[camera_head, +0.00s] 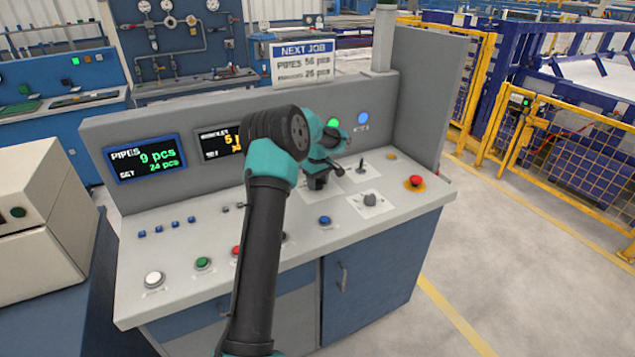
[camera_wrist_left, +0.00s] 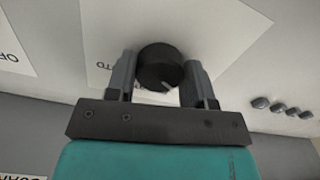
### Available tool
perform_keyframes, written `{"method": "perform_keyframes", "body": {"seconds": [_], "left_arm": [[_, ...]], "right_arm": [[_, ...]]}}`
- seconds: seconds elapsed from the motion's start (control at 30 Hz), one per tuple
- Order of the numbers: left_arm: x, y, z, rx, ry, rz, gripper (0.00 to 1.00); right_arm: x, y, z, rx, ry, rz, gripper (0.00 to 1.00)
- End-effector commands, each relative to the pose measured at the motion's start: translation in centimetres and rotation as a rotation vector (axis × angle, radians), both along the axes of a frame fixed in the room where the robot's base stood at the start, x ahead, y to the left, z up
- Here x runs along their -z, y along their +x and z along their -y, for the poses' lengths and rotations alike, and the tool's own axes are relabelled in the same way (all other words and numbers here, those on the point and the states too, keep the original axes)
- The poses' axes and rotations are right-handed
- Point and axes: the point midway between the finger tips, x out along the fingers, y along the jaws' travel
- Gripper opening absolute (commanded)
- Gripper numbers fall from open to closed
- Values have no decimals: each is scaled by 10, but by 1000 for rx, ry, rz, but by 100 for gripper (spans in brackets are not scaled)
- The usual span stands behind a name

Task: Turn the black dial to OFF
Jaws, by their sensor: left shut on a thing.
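The black dial (camera_wrist_left: 160,68) sits on a white label plate (camera_wrist_left: 105,25) in the left wrist view. A pale pointer line shows on its lower edge. My left gripper (camera_wrist_left: 160,62) is shut on the dial, with one finger on each side. Part of a word ending in "TO" shows beside the left finger, partly covered. In the head view my left gripper (camera_head: 318,182) is low over the console panel, and I cannot make out the dial clearly behind it. My right gripper is not in view.
The console (camera_head: 185,265) has a grey knob (camera_head: 370,199), a small lever (camera_head: 361,165), a red emergency button (camera_head: 414,182) and several push buttons. Another label (camera_wrist_left: 12,50) starting "OF" lies at left in the wrist view. Screens stand on the back wall.

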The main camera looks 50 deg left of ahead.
Motion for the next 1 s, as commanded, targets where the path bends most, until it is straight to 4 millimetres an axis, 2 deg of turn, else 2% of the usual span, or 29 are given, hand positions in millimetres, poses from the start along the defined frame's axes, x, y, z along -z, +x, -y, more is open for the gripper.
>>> {"method": "perform_keyframes", "body": {"seconds": [0.3, 0.33, 0.57, 0.87, 1.0], "left_arm": [[0, 0, 0, -4, 0, 1, 25], [0, 0, 0, -3, 0, 1, 50], [0, 0, 0, -2, 0, 0, 72], [-1, 0, 0, -2, 0, 1, 74], [-9, 0, 0, -2, 1, 1, 74]], "right_arm": [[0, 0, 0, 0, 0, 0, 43], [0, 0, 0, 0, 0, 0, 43], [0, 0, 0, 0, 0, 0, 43], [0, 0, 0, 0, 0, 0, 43], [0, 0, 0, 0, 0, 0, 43]]}}
